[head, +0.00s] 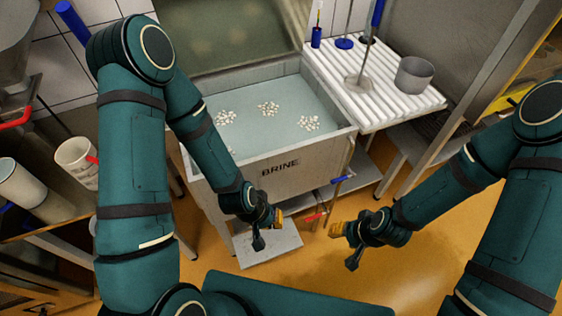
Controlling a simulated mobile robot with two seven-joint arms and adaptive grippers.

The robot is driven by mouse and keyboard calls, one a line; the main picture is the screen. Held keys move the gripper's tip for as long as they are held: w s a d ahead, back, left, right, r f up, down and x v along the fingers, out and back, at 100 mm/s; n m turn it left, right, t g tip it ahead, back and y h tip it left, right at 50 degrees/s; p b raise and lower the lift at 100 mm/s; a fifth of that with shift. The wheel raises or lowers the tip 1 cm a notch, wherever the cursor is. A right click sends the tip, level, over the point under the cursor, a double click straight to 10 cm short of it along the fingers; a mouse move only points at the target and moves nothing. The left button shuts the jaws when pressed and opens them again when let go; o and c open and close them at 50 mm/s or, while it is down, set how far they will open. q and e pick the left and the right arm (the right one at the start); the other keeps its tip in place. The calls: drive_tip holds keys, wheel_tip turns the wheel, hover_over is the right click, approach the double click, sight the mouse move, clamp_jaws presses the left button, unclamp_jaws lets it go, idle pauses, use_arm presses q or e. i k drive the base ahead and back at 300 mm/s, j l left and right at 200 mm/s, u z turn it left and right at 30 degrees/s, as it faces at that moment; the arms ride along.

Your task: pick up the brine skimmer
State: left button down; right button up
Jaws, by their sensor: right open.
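A long-handled tool with a flat grey disc (357,83) at its lower end and a blue top grip stands on the white ribbed drainboard (420,104); it looks like the brine skimmer. My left gripper (267,229) is open and empty, low in front of the brine tank. My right gripper (345,245) is open and empty, to the right of it. Both grippers are well apart from the tools and lower in the picture.
The brine tank (280,170) holds pale liquid with several white clumps. A grey cup (414,75) stands on the drainboard, right of the disc tool. Blue (342,180) and red (315,217) handles stick out at the tank's front. A metal post is at right. Yellow floor is open below.

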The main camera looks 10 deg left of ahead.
sight(358, 83)
drive_tip(key=k, duration=0.2)
drive_tip(key=k+u, duration=0.3)
drive_tip(key=k+j+u, duration=0.1)
drive_tip(key=u, duration=0.2)
drive_tip(key=l+u, duration=0.15)
drive_tip(key=u, duration=1.3)
drive_tip(key=l, duration=1.9)
